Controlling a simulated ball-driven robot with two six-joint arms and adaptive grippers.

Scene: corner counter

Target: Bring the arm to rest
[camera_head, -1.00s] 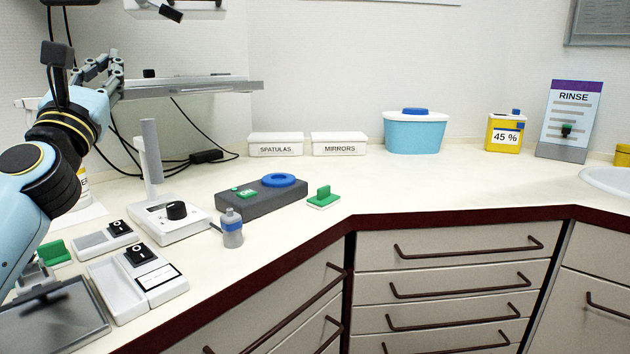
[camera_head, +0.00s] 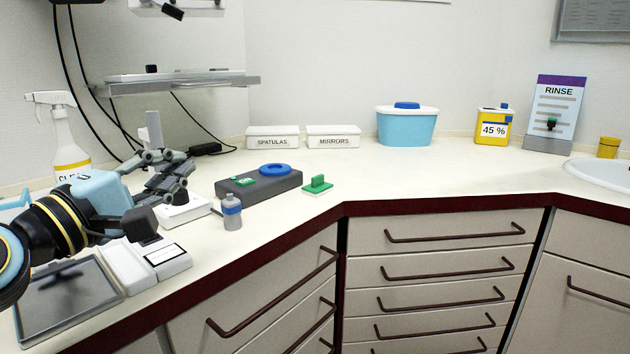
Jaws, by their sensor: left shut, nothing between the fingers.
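My left arm comes in from the left edge, low over the counter (camera_head: 400,185). My left gripper (camera_head: 182,170) is shut and empty. It hangs in front of the grey post of the white device (camera_head: 187,212) and hides much of that device. The arm and gripper also cover part of the white switch boxes (camera_head: 130,268) below. My right gripper is not in view.
A small grey bottle (camera_head: 232,212) and a dark grey box with a blue ring (camera_head: 272,183) stand right of the gripper. A spray bottle (camera_head: 70,150) stands behind the arm. A grey tray (camera_head: 70,310) lies below it. The counter's middle right is clear.

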